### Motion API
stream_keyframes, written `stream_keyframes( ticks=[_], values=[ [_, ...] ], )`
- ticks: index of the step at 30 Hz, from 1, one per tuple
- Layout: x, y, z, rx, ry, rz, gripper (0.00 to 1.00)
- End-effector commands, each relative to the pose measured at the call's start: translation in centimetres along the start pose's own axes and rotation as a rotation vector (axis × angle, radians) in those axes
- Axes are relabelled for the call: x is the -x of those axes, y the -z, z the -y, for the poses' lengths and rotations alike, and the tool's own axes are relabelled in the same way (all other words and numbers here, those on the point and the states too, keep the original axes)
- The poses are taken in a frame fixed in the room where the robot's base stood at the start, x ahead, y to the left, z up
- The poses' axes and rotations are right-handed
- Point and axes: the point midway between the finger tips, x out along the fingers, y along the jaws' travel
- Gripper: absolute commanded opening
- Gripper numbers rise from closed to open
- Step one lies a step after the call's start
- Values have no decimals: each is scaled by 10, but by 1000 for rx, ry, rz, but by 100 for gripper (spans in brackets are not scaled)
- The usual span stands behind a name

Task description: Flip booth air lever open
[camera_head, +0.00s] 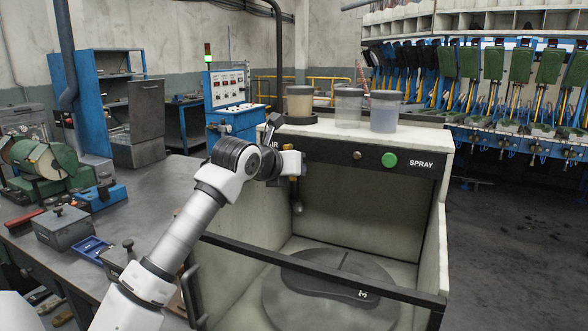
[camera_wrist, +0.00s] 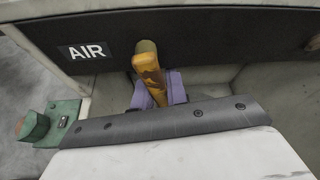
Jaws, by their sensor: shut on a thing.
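The booth air lever (camera_wrist: 150,72) is a worn yellow-orange handle on the booth's dark front panel, just right of the white-on-black AIR label (camera_wrist: 86,51) in the wrist view. It points down from its pivot toward my gripper. My gripper (camera_wrist: 160,92) has its purple-grey finger pads on both sides of the lever's lower part and is shut on it.
The spray booth (camera_head: 440,215) has a green SPRAY button (camera_head: 389,160) right of the lever. A dark bar (camera_head: 320,268) crosses its open front above a round turntable (camera_head: 330,305). Several jars (camera_head: 385,112) stand on top. A workbench (camera_head: 150,190) with tools and boxes lies left.

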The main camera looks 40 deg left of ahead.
Motion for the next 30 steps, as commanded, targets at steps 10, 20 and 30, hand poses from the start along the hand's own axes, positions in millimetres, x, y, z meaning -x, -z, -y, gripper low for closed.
stream_keyframes(
  ticks=[10, 20, 30],
  values=[
    [-1, 2, -10, -180, -75, 2, 0],
    [1, -2, -11, -208, -87, 0, 0],
    [1, -1, -11, -207, -86, 0, 24]
  ],
)
